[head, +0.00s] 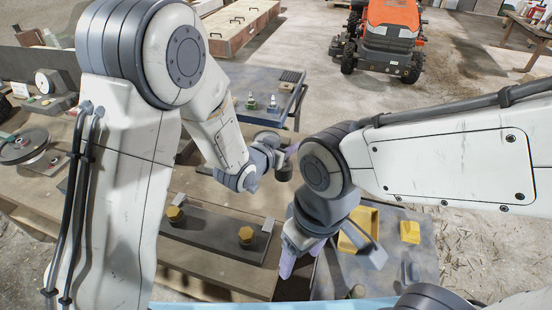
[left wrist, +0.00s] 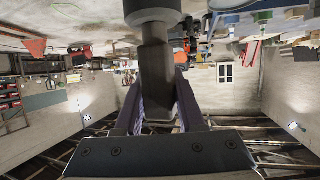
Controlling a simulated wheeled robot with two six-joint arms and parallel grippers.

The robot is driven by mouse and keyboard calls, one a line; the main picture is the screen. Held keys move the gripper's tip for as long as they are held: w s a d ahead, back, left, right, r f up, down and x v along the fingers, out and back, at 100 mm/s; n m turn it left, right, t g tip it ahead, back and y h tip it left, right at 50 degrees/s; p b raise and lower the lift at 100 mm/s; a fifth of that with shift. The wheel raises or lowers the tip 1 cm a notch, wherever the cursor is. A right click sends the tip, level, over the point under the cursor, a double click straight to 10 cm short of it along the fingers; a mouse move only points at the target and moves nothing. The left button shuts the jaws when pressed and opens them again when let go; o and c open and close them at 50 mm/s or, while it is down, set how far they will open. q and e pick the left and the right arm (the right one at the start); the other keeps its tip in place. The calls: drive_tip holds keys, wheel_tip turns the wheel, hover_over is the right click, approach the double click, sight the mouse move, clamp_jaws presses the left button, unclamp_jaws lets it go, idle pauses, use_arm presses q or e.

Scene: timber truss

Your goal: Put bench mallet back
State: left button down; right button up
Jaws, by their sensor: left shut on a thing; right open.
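The bench mallet (left wrist: 156,65) is dark grey, with a thick round part at the top of the left wrist view and a narrower shaft below it. My left gripper (left wrist: 158,108) is shut on that shaft, one purple finger on each side. In the head view my left gripper (head: 289,155) is above the far edge of the bench, beside a small dark piece (head: 284,172) that looks like part of the mallet. My right gripper (head: 300,252) is lower, open and empty, with purple fingers pointing down near the bench's right end. Its wrist hides part of the bench.
A grey cart with a yellow tray (head: 358,228) and a yellow block (head: 410,231) stands at right. A blue-grey table (head: 250,80) is behind; an orange tractor (head: 392,25) stands beyond open floor.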

sight(284, 175)
use_arm(q)
drive_tip(key=w+a+f, duration=0.1)
drive_tip(key=a+f, duration=0.2)
drive_tip(key=f, duration=0.2)
drive_tip(key=shift+f, duration=0.4)
drive_tip(key=shift+w, duration=0.1)
drive_tip(key=shift+f, duration=0.2)
drive_tip(key=c, duration=0.5)
unclamp_jaws()
